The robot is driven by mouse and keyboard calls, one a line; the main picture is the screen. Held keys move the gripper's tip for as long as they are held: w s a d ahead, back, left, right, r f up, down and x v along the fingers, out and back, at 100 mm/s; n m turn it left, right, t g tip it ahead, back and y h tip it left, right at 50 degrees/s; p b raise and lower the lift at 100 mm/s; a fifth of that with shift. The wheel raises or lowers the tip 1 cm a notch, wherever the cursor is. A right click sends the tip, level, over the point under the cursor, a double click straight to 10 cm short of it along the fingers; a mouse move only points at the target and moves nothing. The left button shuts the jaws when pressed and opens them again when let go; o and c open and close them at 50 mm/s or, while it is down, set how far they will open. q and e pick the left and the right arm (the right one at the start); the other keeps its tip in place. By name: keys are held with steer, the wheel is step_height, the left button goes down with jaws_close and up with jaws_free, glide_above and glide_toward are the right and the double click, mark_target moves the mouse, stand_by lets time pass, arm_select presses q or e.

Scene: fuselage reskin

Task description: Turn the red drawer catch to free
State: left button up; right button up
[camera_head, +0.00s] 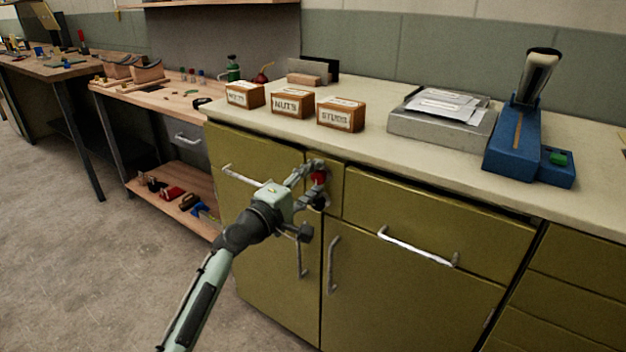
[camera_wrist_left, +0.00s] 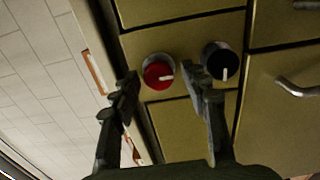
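The red drawer catch (camera_head: 318,178) is a round red knob on the olive cabinet front, just under the counter edge. In the left wrist view the red catch (camera_wrist_left: 158,72) shows a pale pointer mark toward its right side. A black knob (camera_wrist_left: 219,61) with a pale mark sits beside it. My left gripper (camera_head: 316,182) is at the catch in the head view. In the left wrist view its fingers (camera_wrist_left: 166,86) are spread apart, with the red catch between and beyond the tips; I cannot tell whether they touch it. My right gripper is not in view.
Olive drawers with metal handles (camera_head: 418,247) surround the catch. On the pale counter (camera_head: 370,143) stand labelled wooden boxes (camera_head: 340,114), a grey tray with papers (camera_head: 441,118) and a blue device (camera_head: 514,140). A wooden workbench (camera_head: 165,103) stands to the left.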

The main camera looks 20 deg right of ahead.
arm_select(q)
steer(key=shift+s+a, duration=0.1)
steer(key=shift+a, duration=0.1)
steer(key=v, duration=1.1)
steer(key=shift+s+a, duration=0.2)
steer(key=shift+s, duration=0.05)
steer(key=shift+s, duration=0.1)
